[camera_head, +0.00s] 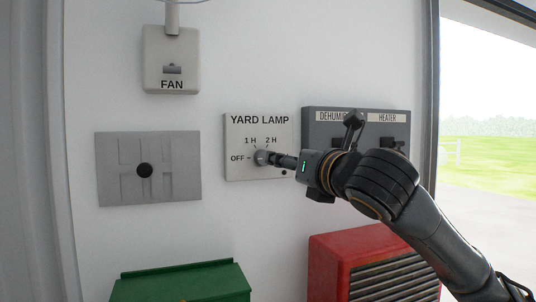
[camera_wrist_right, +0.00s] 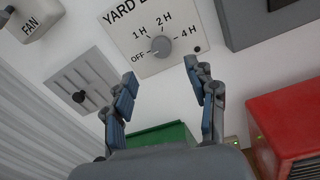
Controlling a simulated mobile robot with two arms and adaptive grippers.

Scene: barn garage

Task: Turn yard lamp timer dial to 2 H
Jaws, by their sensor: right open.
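The yard lamp timer panel (camera_head: 233,135) is a pale plate on the wall, also in the right wrist view (camera_wrist_right: 190,25). Its round grey dial (camera_wrist_right: 161,47) has marks OFF, 1 H, 2 H and 4 H around it; its pointer seems to face OFF. In the head view the dial (camera_head: 261,158) is partly covered by my right gripper (camera_head: 284,161), which comes from the right. In the right wrist view my right gripper (camera_wrist_right: 160,78) is open and empty, with the dial ahead of the gap between its fingers. I cannot tell contact. My left gripper is not in view.
A dark dehumidifier and heater switch box (camera_head: 312,125) is right of the panel, behind my right arm. A grey plate with a black knob (camera_head: 144,170) is on the left, a fan switch (camera_head: 171,62) above. A green box (camera_head: 185,283) and red heater (camera_head: 372,262) stand below.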

